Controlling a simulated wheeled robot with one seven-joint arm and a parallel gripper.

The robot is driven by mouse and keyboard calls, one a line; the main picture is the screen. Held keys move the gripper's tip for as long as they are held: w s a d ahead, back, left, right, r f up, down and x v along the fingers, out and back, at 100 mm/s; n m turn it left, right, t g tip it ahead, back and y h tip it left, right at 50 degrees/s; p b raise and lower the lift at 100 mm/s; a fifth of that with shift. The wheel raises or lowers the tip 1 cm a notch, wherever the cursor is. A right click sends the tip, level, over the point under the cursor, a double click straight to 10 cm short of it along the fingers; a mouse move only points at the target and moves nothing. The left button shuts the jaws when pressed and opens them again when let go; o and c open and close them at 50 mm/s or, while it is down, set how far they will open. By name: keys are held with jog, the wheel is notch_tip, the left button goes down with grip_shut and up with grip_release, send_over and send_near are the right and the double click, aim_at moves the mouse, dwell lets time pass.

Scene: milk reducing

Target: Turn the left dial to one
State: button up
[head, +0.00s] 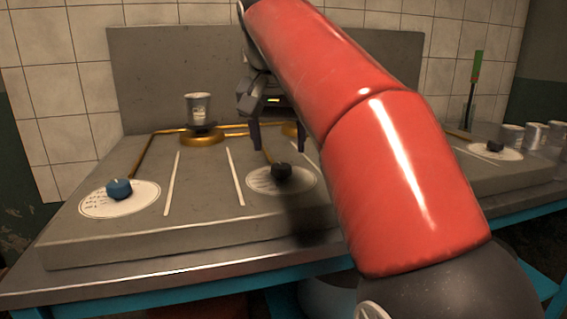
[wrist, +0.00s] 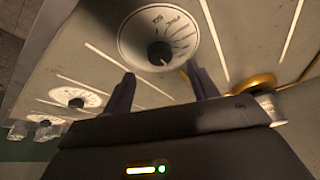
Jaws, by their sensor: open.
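The left dial is a blue knob (head: 119,188) on a round white label (head: 145,197) at the left of the grey bench top. The label's writing is too small to read, so its setting is unclear. My gripper (head: 279,147) is open and empty, fingers pointing down, well to the right of the blue knob. It is above and behind a dark middle knob (head: 281,172), which also shows in the wrist view (wrist: 159,53) on its white marked label, beyond my fingertips (wrist: 160,75). The blue knob cannot be made out in the wrist view.
A metal cup (head: 198,108) stands on a brass burner (head: 202,138) behind the blue knob. A third dark knob (head: 494,146) and several metal cups (head: 533,135) are at the right. White strips (head: 172,182) mark the bench between the left and middle labels, with clear surface there.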

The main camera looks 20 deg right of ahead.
aim_at(281, 166)
jog(key=b+x, duration=0.1)
jog(key=x, duration=0.4)
jog(key=shift+f, duration=0.25)
jog(key=shift+w, duration=0.1)
jog(key=c, duration=1)
jog(key=shift+d+r+n+y+p, duration=0.15)
jog(key=shift+n+y+p, duration=0.1)
jog(key=shift+n+p, duration=0.3)
jog(key=shift+d+r+n+y+p, duration=0.15)
jog(key=shift+n+y+p, duration=0.15)
jog(key=shift+n, duration=0.35)
jog(key=shift+n+y+p, duration=0.25)
jog(key=shift+n+p, duration=0.45)
jog(key=shift+n, duration=0.2)
jog(key=shift+f+n+t, duration=0.25)
jog(key=shift+n+t, duration=0.05)
jog(key=shift+n, duration=0.2)
jog(key=shift+a, duration=0.1)
